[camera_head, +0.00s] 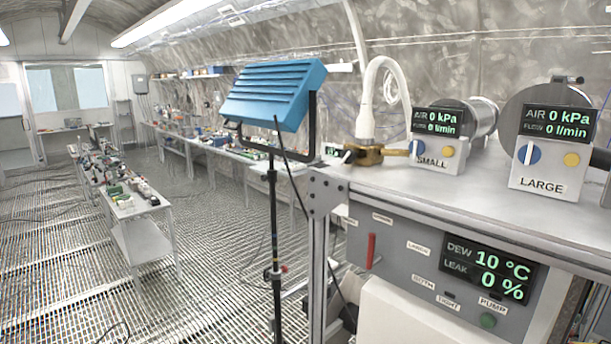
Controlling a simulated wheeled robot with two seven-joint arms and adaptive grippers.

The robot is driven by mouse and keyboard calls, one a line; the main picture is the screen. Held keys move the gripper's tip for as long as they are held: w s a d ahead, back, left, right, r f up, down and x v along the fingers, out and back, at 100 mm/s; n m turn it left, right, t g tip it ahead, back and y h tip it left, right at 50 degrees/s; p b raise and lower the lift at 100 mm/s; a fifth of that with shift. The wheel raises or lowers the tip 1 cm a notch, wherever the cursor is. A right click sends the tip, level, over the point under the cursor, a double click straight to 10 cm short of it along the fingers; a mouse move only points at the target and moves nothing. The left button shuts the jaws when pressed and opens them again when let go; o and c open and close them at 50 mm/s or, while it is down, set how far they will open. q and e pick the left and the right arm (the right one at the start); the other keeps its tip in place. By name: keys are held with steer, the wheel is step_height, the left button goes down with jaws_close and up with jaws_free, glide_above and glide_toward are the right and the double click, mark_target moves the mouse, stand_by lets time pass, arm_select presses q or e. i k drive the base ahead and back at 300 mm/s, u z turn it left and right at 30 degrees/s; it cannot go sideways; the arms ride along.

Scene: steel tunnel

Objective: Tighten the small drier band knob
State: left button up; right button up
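The small drier (484,118) is a grey metal cylinder lying on the steel bench top, behind the box marked SMALL (437,154). The SMALL box has a blue knob, a yellow knob and a display (437,122) reading AIR 0 kPa and FLOW 0 l/min. The display hides part of the drier. I cannot make out a band knob on the small drier. The larger round drier (520,95) stands at the right behind the box marked LARGE (543,178), with a dark fitting (567,80) on its top. Neither gripper is in view.
A white hose (366,100) rises from a brass valve (369,155) on the bench. The front panel (395,237) has a red handle (371,250) and a DEW 10 °C, LEAK 0 % display (487,268). A blue lamp (274,92) on a stand is left of the bench.

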mark_target(349, 155)
steer(key=u, duration=1.55)
steer(key=i, duration=4.55)
steer(key=z, duration=5.3)
